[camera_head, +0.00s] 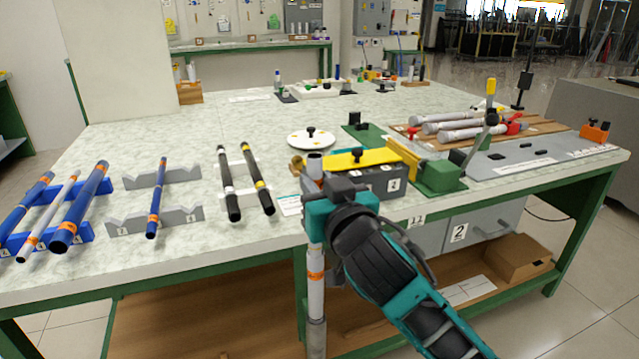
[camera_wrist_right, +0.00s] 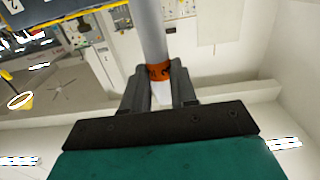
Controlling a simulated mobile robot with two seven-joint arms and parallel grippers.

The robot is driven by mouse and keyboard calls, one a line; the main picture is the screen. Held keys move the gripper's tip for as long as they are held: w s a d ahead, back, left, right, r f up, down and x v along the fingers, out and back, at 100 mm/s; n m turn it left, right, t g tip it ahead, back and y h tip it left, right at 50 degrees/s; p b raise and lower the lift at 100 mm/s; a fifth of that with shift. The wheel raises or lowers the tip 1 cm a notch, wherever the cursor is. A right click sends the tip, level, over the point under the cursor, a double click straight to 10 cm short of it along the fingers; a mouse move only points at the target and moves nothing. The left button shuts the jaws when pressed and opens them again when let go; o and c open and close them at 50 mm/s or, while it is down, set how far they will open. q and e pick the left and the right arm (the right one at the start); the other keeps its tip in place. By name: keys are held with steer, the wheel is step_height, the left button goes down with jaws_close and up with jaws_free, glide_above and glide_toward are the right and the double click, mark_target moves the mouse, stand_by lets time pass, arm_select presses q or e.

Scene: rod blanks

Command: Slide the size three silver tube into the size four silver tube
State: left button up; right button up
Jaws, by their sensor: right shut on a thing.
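My right gripper (camera_head: 318,205) is in front of the bench's front edge, shut on a long silver tube (camera_head: 316,298) with orange bands. The tube stands upright, with its open upper end above the bench edge and its lower part hanging below it. In the right wrist view the fingers (camera_wrist_right: 160,92) close around the tube (camera_wrist_right: 152,35) at an orange band. Several silver tubes (camera_head: 462,130) lie on a wooden board at the right of the bench. I cannot read which tube is size three or size four. My left gripper is not in view.
A yellow-topped grey fixture (camera_head: 362,160) sits close behind the held tube. A green clamp (camera_head: 440,178) stands right of it. Blue tubes (camera_head: 82,207) and black tubes (camera_head: 228,182) lie on supports at left. Bare bench top (camera_head: 265,228) lies near the front edge.

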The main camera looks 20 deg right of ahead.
arm_select(q)
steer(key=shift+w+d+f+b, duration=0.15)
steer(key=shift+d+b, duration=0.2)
steer(key=shift+b, duration=0.25)
arm_select(e)
steer(key=shift+f, duration=0.9)
steer(key=o, duration=0.9)
steer(key=shift+s, duration=0.1)
arm_select(q)
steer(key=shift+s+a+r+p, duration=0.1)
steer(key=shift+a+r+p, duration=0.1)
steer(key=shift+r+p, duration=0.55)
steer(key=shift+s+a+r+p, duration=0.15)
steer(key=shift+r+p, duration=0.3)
steer(key=shift+p, duration=0.6)
arm_select(e)
steer(key=s, duration=1.2)
steer(key=shift+s+d+r, duration=0.15)
steer(key=shift+s+d, duration=0.05)
steer(key=shift+s, duration=0.15)
